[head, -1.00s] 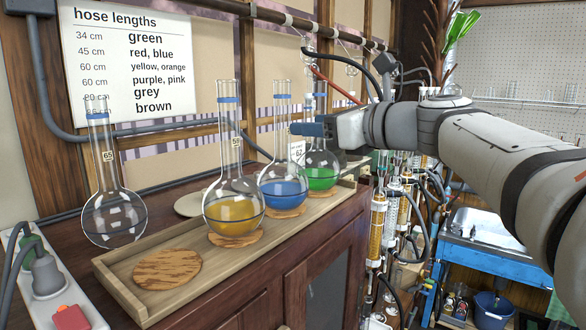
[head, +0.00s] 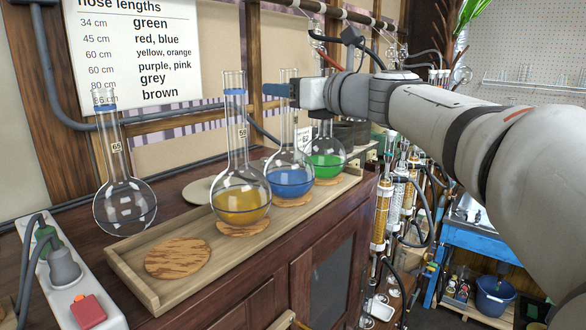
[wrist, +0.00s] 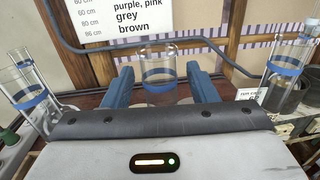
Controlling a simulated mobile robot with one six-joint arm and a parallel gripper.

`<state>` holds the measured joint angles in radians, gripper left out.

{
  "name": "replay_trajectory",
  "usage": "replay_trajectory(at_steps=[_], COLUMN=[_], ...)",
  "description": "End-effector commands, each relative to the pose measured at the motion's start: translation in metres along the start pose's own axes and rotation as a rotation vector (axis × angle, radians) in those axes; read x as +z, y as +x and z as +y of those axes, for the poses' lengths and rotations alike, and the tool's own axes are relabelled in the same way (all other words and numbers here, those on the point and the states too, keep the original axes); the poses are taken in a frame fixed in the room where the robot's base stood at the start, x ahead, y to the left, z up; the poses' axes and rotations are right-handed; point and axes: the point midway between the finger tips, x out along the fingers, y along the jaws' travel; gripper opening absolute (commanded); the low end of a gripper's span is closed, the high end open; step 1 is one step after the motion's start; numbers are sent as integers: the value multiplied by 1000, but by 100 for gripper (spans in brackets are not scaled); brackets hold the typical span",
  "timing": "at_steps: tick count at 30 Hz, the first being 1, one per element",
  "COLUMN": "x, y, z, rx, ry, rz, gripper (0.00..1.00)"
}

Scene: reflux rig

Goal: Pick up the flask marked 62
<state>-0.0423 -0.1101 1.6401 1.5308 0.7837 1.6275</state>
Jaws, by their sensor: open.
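The flask with blue liquid (head: 290,182) stands on a cork mat on the wooden tray (head: 152,297). Its own neck number cannot be read. A small card (head: 304,137) reading 62 shows behind it, to its right. My gripper (head: 280,90) is at the upper neck of this flask, its near blue finger crossing in front of the glass. In the wrist view, the flask's neck (wrist: 158,68) with its blue band shows between the two open fingers, with a gap on each side. The flask with yellow liquid (head: 242,205) is marked 59; the empty flask (head: 125,205) is marked 65.
A flask with green liquid (head: 326,165) stands close on the right. An empty cork mat (head: 178,257) lies at the tray's front left. A power strip (head: 70,280) is at the left edge. A hose lengths chart (head: 135,50) hangs behind.

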Motion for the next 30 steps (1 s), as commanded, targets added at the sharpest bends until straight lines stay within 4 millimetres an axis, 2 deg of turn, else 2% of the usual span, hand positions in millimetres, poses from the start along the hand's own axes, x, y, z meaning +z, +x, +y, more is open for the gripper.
replay_trajectory(at_steps=[2,20,30], x=[0,0,1], y=[0,-1,-1], z=[0,-1,-1], rx=[0,-2,-2], ry=[0,0,0], rz=[0,1,-1], gripper=[50,1,0])
